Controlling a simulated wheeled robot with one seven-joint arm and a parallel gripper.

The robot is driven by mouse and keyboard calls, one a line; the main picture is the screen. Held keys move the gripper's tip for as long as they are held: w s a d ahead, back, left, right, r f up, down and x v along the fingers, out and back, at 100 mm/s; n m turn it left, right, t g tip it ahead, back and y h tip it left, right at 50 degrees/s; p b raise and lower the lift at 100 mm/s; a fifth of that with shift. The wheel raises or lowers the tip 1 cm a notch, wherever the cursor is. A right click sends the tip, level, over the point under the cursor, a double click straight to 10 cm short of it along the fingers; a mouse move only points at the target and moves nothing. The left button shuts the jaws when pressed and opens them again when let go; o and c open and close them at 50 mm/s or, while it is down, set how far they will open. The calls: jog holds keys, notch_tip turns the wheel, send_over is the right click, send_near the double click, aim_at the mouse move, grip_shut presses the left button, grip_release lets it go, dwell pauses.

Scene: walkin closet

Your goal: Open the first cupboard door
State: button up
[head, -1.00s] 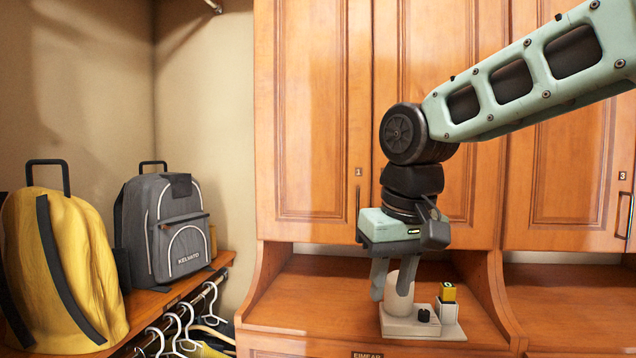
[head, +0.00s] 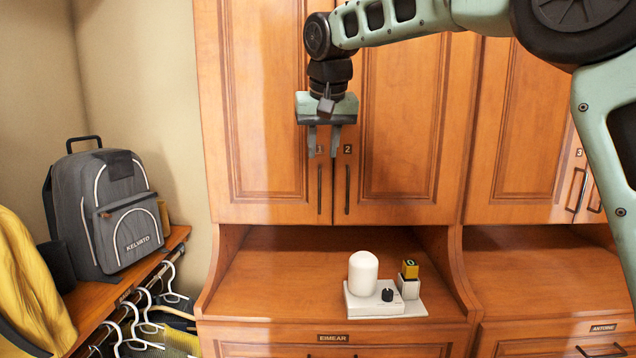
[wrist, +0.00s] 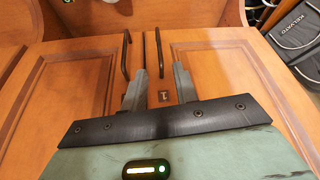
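The first cupboard door (head: 262,110) is the wooden left door of the upper pair and is shut. Its dark vertical handle (head: 319,190) hangs near its lower right edge and also shows in the wrist view (wrist: 159,52). My gripper (head: 323,150) is in front of the doors, just above the handles in the head view, pointing down with its two fingers apart and nothing between them. In the wrist view the number 1 label (wrist: 164,96) shows between the fingers. The handle is beyond the fingertips; no contact shows.
The second door (head: 405,130) with its handle (head: 347,190) is close on the right. Below, a shelf (head: 270,280) carries a white device (head: 385,304). A grey backpack (head: 105,215) and hangers (head: 140,315) are at left.

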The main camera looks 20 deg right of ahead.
aim_at(320, 182)
jog(key=p+x, duration=0.2)
jog(key=x, duration=0.8)
jog(key=shift+w+f, duration=0.1)
jog(key=shift+f, duration=0.05)
grip_shut()
